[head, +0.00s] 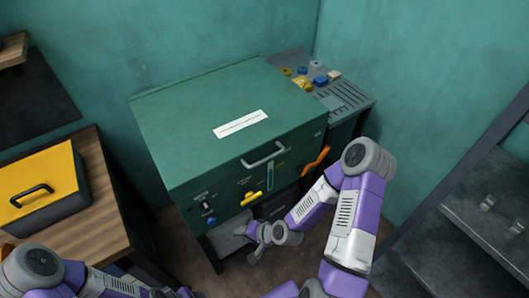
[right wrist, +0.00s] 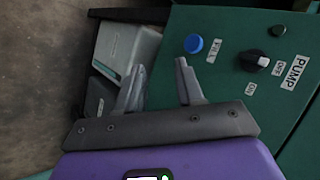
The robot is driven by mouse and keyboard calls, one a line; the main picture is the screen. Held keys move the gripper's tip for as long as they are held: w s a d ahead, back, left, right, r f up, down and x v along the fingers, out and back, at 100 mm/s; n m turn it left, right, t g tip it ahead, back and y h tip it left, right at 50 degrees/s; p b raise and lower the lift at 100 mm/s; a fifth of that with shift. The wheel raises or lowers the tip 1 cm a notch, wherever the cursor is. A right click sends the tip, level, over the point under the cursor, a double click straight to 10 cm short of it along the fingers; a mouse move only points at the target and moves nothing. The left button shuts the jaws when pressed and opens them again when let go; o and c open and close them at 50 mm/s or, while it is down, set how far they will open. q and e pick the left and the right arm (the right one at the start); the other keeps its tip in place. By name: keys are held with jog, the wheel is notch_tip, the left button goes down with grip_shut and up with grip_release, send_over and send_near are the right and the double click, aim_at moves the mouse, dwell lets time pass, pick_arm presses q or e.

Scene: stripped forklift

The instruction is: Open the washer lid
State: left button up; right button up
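The washer (head: 225,125) is a green cabinet with a flat green lid (head: 190,105) that lies closed on top. The lid has a white label (head: 240,124) and a grey bar handle (head: 265,154) at its front edge. My right gripper (head: 257,240) is low in front of the washer, below the handle and apart from it. In the right wrist view its two fingers (right wrist: 160,85) are spread with nothing between them, near the front panel (right wrist: 228,70). My left arm shows at the bottom left of the head view, but its gripper cannot be made out.
The panel carries a blue button (right wrist: 194,43) and a black pump knob (right wrist: 253,60). An orange lever (head: 316,160) sticks out at the washer's right. A yellow-lidded box (head: 40,185) stands on a wooden bench at left. Dark shelves (head: 480,220) stand at right.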

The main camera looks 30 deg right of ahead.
jog(key=w+d+r+m+t+h+p, duration=0.1)
jog(key=w+d+r+m+t+p, duration=0.1)
jog(key=w+d+r+m+t, duration=0.4)
jog(key=m+t+h+p, duration=0.2)
jog(key=t+h, duration=0.1)
send_near(267, 158)
jog(key=w+f, duration=0.1)
jog(key=w, duration=0.2)
pick_arm(q)
jog(key=shift+r+b, duration=0.2)
jog(key=shift+b, duration=1.95)
pick_arm(e)
jog(key=shift+w+a+f, duration=0.1)
jog(key=shift+w+f, duration=0.15)
jog(key=shift+w, duration=0.95)
jog(key=shift+w+a+f, duration=0.15)
jog(key=shift+w+f, duration=0.05)
jog(key=shift+w, duration=1)
jog(key=shift+w+a+f, duration=0.1)
jog(key=shift+w+f, duration=0.15)
jog(key=shift+w, duration=0.95)
pick_arm(q)
jog(key=shift+w, duration=0.1)
pick_arm(e)
jog(key=shift+h, duration=0.3)
jog(key=shift+c, duration=0.5)
grip_shut()
